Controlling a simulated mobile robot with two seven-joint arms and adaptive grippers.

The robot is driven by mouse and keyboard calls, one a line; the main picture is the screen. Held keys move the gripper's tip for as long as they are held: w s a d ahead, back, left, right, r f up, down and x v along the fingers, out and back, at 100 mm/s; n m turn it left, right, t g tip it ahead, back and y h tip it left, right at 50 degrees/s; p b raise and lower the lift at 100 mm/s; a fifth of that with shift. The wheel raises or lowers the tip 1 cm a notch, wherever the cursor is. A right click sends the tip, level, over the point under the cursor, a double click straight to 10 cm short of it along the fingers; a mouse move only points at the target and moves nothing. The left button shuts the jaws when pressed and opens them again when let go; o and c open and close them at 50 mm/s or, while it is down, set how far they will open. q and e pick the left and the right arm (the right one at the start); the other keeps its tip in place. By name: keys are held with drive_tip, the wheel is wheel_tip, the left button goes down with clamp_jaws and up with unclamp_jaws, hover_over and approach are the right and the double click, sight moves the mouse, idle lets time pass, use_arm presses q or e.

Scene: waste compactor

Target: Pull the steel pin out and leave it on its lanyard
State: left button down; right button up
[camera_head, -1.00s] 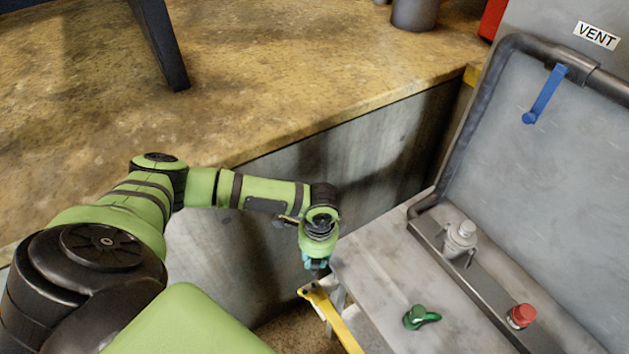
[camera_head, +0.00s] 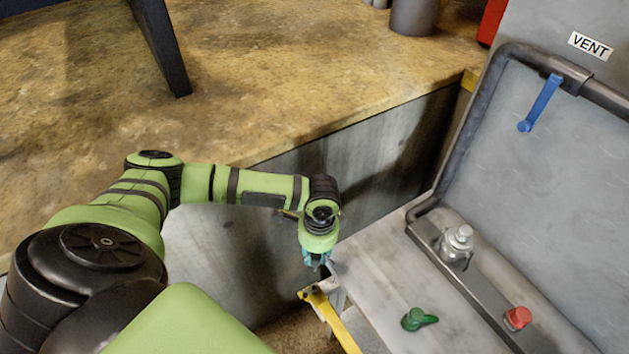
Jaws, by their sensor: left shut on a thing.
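My left gripper (camera_head: 317,262) points down at the left corner of the grey machine top (camera_head: 375,262), just above the end of a yellow bar (camera_head: 330,318). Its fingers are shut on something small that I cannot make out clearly. The steel pin and its lanyard cannot be told apart at this size; the gripper and wrist cover that spot. My right gripper is not in view.
A green knob (camera_head: 417,319), a red button (camera_head: 518,317) and a light grey fitting (camera_head: 457,244) stand on the machine. A blue lever (camera_head: 541,103) hangs under the VENT label (camera_head: 590,46). A concrete ledge (camera_head: 300,70) lies behind my left arm.

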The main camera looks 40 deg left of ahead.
use_arm(q)
drive_tip(key=shift+r, duration=0.15)
drive_tip(key=w+d+b, duration=0.1)
drive_tip(key=w+d, duration=0.7)
drive_tip(key=d, duration=0.2)
drive_tip(key=shift+w+d, duration=0.15)
drive_tip(key=shift+w, duration=0.05)
idle(2.5)
drive_tip(key=shift+f, duration=0.2)
drive_tip(key=shift+f, duration=0.25)
drive_tip(key=c, duration=0.9)
unclamp_jaws()
